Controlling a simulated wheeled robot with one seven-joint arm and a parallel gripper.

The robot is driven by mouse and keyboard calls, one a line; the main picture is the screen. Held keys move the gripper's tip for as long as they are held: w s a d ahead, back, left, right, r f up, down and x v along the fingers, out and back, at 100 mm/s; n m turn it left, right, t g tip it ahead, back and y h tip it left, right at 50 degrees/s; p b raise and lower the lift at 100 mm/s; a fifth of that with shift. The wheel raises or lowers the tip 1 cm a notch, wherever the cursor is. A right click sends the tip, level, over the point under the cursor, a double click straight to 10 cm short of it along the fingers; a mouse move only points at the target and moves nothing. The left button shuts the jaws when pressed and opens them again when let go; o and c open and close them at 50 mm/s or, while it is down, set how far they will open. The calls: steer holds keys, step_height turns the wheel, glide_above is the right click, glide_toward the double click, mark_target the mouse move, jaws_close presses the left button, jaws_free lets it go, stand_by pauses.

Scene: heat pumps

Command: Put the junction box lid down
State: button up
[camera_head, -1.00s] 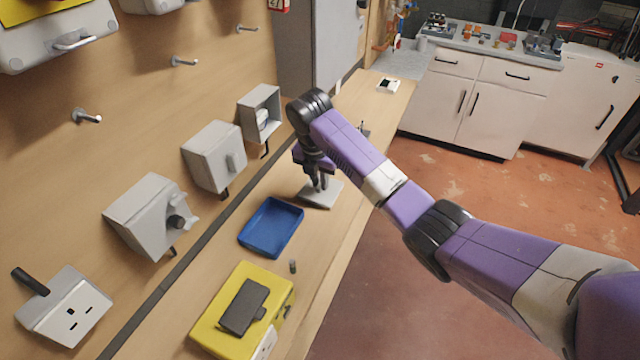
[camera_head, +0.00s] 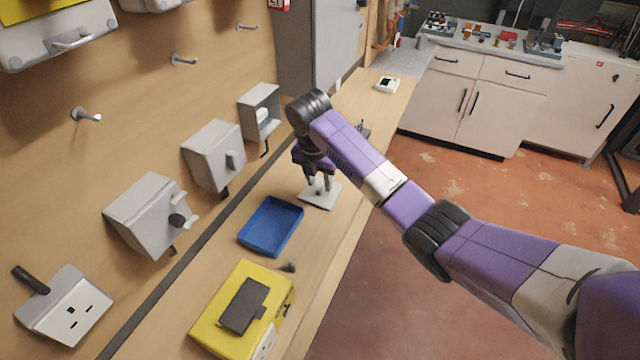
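The junction box lid (camera_head: 321,197) is a light grey flat plate with a small raised handle. It lies flat on the wooden bench, just beyond the blue tray. My gripper (camera_head: 318,181) points down right above the lid, its dark fingers apart around or just over the handle. It looks open; whether a finger still touches the handle is too small to tell. An open grey junction box (camera_head: 260,112) on the wall panel shows its inside, with a pale part in it.
The blue tray (camera_head: 270,228) is empty. A yellow case (camera_head: 243,310) with a dark device stands nearer, a small cylinder (camera_head: 291,266) beside it. Grey wall boxes (camera_head: 150,215) line the left. A white device (camera_head: 388,85) lies at the bench's far end.

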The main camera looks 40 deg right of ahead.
mark_target(317, 198)
step_height(317, 198, up, 10)
steer(key=a+p, duration=0.2)
steer(key=shift+s+r, duration=0.2)
steer(key=shift+s, duration=0.2)
